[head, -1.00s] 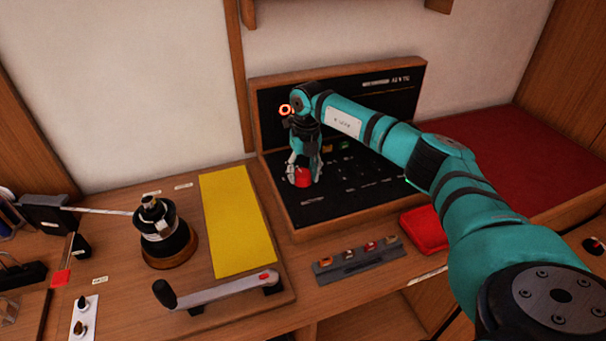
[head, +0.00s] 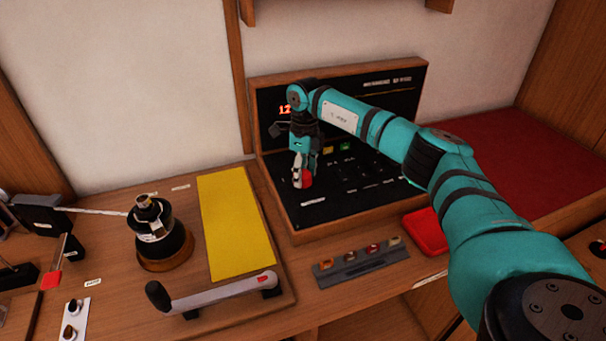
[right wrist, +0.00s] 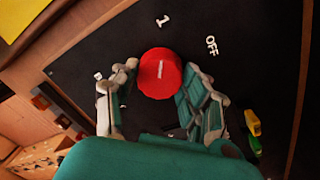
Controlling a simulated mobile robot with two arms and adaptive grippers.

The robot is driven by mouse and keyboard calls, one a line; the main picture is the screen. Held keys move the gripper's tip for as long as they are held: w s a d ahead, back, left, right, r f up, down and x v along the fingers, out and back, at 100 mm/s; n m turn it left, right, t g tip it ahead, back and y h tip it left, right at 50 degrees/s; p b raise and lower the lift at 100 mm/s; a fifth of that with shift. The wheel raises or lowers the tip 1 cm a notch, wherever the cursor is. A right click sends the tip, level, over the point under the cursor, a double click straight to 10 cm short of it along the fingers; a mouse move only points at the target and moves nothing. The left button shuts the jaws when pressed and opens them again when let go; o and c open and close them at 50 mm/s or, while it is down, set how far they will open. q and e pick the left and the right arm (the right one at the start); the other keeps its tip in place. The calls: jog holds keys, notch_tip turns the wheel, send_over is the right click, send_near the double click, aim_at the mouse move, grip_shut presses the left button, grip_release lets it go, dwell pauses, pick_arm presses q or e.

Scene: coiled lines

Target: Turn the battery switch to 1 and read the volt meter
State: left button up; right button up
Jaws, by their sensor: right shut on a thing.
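The battery switch is a round red knob (head: 307,181) on the black panel (head: 345,205) of the wood-framed console. In the right wrist view the knob (right wrist: 160,75) sits between the two fingers of my right gripper (head: 303,176), which is shut on it. The white mark on the knob points toward the "1" label (right wrist: 163,20); the "OFF" label (right wrist: 211,45) is to its right. The volt meter (head: 285,109) shows lit orange digits that begin with "12"; my arm hides anything further right. My left gripper is not in view.
A yellow sheet (head: 235,225) and a crank handle (head: 215,295) lie left of the console. A black winch drum (head: 165,240) stands further left. A grey strip of small parts (head: 360,262) and a red box (head: 426,232) are in front. Green and yellow switches sit behind the knob.

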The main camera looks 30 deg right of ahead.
aim_at(304, 172)
jog(key=shift+w+r+n, duration=0.1)
jog(key=shift+n, duration=0.3)
jog(key=o, duration=1.2)
jog(key=shift+c, duration=0.2)
notch_tip(304, 172, up, 12)
jog(key=shift+w+d, duration=0.15)
jog(key=shift+d, duration=0.15)
